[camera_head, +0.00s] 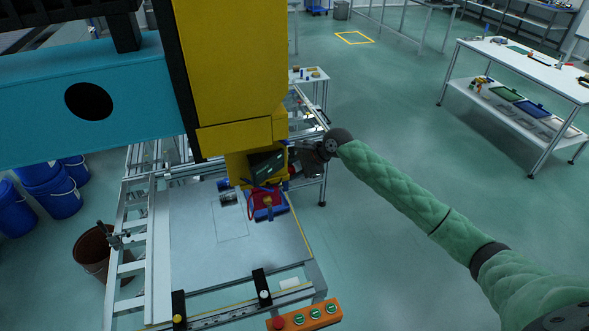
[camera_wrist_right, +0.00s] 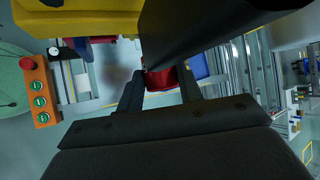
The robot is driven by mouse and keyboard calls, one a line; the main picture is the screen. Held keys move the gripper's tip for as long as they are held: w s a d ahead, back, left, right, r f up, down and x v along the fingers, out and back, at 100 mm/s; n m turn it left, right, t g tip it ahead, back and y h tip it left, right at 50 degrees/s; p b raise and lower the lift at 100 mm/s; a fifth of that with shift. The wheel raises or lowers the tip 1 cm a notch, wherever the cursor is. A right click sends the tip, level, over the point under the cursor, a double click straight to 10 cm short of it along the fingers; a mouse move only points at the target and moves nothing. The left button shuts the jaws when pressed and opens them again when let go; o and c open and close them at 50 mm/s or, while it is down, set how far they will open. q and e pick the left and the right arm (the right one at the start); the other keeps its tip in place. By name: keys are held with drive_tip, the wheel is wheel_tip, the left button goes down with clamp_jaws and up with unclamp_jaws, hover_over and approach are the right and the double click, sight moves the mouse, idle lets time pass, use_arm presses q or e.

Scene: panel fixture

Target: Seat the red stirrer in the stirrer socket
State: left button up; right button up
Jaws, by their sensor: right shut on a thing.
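My right gripper (camera_head: 300,164) is at the end of the green arm, beside the lower end of the yellow machine head. In the right wrist view its two fingers (camera_wrist_right: 161,92) are closed on a red piece, which I take to be the red stirrer (camera_wrist_right: 164,80). A large dark bar crosses in front of it and hides part of it. In the head view the stirrer is mostly hidden by the gripper and the machine. I cannot make out the stirrer socket for certain. My left gripper is not in view.
A yellow machine head (camera_head: 230,70) on a blue beam (camera_head: 75,110) hangs over the fixture table (camera_head: 205,265). A red and blue part (camera_head: 268,206) sits below the head. An orange button box (camera_head: 305,317) is at the front edge. The floor right of the fixture is clear.

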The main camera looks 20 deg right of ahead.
drive_tip(key=shift+a, duration=0.55)
idle(0.4)
drive_tip(key=shift+d, duration=0.25)
drive_tip(key=shift+d, duration=0.85)
idle(0.6)
drive_tip(key=shift+a+f, duration=0.1)
drive_tip(key=shift+a, duration=1)
idle(1.3)
drive_tip(key=shift+d, duration=0.25)
drive_tip(key=shift+d, duration=0.85)
